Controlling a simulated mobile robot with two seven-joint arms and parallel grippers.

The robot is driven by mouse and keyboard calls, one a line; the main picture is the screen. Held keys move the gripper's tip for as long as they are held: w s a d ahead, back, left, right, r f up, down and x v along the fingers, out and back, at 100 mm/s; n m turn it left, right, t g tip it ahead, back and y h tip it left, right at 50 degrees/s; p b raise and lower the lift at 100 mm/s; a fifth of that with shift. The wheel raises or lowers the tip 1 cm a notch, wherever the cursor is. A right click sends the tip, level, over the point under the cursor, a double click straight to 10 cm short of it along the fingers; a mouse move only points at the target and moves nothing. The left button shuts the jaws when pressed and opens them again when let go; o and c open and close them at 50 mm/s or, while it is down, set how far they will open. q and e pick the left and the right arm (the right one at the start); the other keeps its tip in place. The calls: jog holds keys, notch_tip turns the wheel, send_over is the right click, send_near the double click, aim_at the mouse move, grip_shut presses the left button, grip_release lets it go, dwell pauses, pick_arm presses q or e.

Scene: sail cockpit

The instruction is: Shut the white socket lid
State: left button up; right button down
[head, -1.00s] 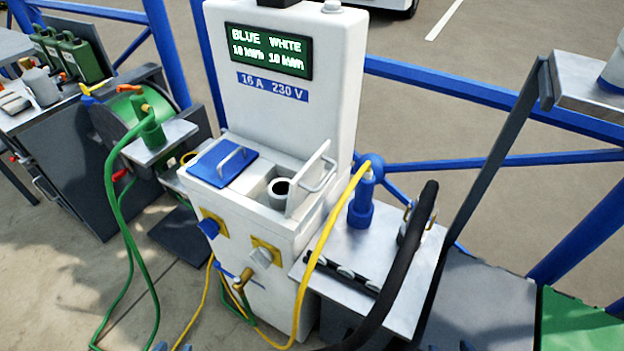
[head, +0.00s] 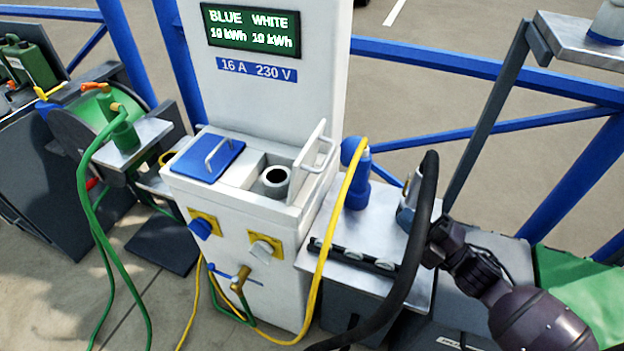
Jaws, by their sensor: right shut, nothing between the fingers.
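The white socket lid (head: 311,160) stands open and upright at the right side of the white pedestal's top, with a pale bar handle on its right face. The round grey socket (head: 272,178) with a dark hole is uncovered to its left. The blue lid (head: 207,158) lies flat and shut at the left of the top. My right gripper (head: 440,245) comes in from the lower right, beside the black hose and well right of the white lid. It is shut and empty, apart from the lid. My left gripper is not in view.
A blue plug (head: 357,188) with a yellow cable (head: 333,235) stands on the metal side shelf (head: 375,215), close right of the lid. A thick black hose (head: 416,235) arches between the shelf and my right arm. Blue railings (head: 470,65) run behind.

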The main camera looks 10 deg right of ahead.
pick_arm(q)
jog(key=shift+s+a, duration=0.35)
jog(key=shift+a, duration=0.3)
pick_arm(e)
jog(key=w+a+r+n+g+y, duration=0.2)
jog(key=w+a+r, duration=0.1)
jog(key=a, duration=0.3)
jog(key=w+a+r+n+g+y, duration=0.1)
jog(key=w+a+r+n, duration=0.2)
jog(key=w+a, duration=0.2)
jog(key=shift+a+r+n+g+y, duration=0.3)
jog(key=shift+a+r+g+y, duration=0.1)
jog(key=shift+a, duration=0.4)
